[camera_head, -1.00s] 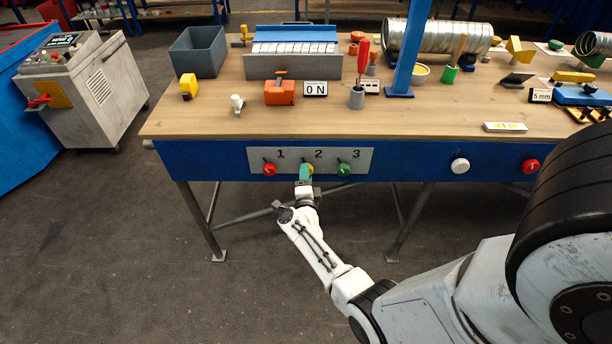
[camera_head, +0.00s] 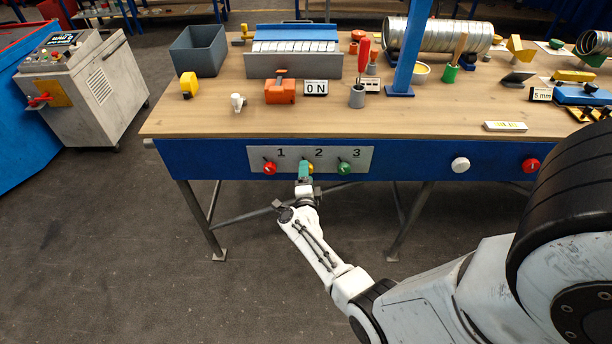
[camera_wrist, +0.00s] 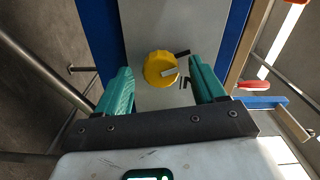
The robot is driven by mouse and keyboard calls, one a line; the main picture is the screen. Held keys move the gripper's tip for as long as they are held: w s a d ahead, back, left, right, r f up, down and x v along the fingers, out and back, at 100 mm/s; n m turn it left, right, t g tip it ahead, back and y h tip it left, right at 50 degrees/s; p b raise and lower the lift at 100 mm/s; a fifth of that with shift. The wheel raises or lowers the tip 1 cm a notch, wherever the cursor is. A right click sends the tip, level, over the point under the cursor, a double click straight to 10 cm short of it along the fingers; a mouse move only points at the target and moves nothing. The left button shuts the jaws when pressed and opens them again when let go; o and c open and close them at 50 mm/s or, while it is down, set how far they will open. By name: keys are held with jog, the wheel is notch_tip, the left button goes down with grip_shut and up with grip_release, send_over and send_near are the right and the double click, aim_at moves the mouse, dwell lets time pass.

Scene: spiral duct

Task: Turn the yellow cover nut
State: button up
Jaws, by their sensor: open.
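In the head view the nut (camera_head: 311,168) is mostly hidden behind my gripper, below the number 2 on the panel (camera_head: 364,160). My gripper (camera_wrist: 160,82) is open, with one green finger on either side of the nut. Gaps show between the fingers and the nut, and I see no contact. My gripper (camera_head: 305,172) points at the bench front in the head view.
A red knob (camera_head: 269,168) below 1 and a green knob (camera_head: 345,168) below 3 flank the nut closely. A white button (camera_head: 460,165) and a red button (camera_head: 530,166) are farther right on the blue bench front. The floor before the bench is clear.

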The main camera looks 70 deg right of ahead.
jog(key=p+v, duration=0.1)
jog(key=v, duration=0.9)
jog(key=shift+a+p, duration=0.25)
jog(key=shift+p, duration=0.15)
jog(key=shift+s, duration=0.1)
jog(key=w+a+r+n+t+y, duration=0.4)
jog(key=w+a+n+t+y, duration=0.25)
jog(key=w+n+t, duration=0.2)
jog(key=w+a+r+n+y, duration=0.1)
jog(key=w+a+n+y, duration=0.1)
jog(key=a+n+y, duration=1.05)
jog(key=s+a+r+n+g+h, duration=0.1)
jog(key=s+a+n+g, duration=0.1)
jog(key=s+n+g, duration=0.2)
jog(key=s+a+r+n+g+h, duration=0.1)
jog(key=s+a+n+g, duration=0.2)
jog(key=s+g, duration=0.7)
jog(key=s, duration=0.9)
jog(key=shift+s+a+r+n+h, duration=0.15)
jog(key=shift+s+r+n+h, duration=0.15)
jog(key=shift+r+n, duration=0.1)
